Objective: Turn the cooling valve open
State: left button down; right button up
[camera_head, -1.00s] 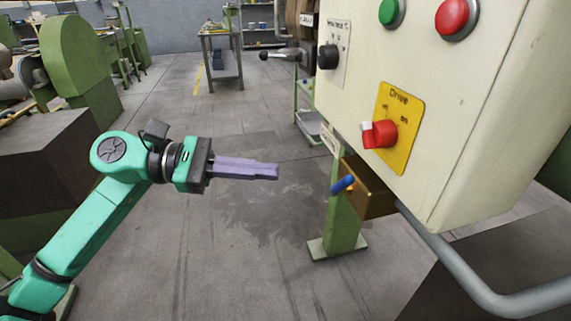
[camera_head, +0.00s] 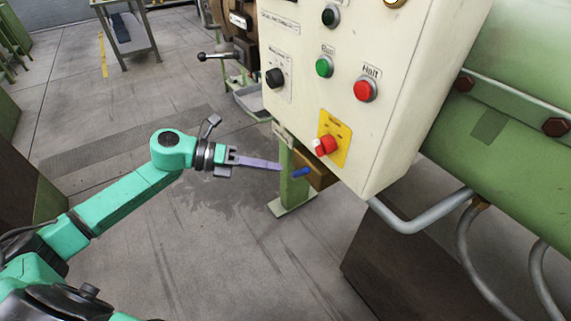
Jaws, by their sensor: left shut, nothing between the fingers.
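The cooling valve appears to be the blue handle (camera_head: 300,173) on a small brass-coloured block (camera_head: 317,172) under the control cabinet, at the green post (camera_head: 290,188). My left gripper (camera_head: 279,168) has purple fingers, shut and empty. Its tips point right and show just left of the blue handle; I cannot tell whether they touch it. My right gripper is not in view.
The cream control cabinet (camera_head: 384,110) hangs above the handle, with a red drive switch (camera_head: 325,145), buttons and a black knob (camera_head: 274,77). A grey pipe (camera_head: 420,219) curves below it. A green machine (camera_head: 505,135) stands at right. Open floor lies below the arm.

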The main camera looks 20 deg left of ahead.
aim_at(299, 171)
pick_arm(q)
jog(key=p+x, duration=0.1)
jog(key=x, duration=0.3)
jog(key=shift+w+d, duration=0.1)
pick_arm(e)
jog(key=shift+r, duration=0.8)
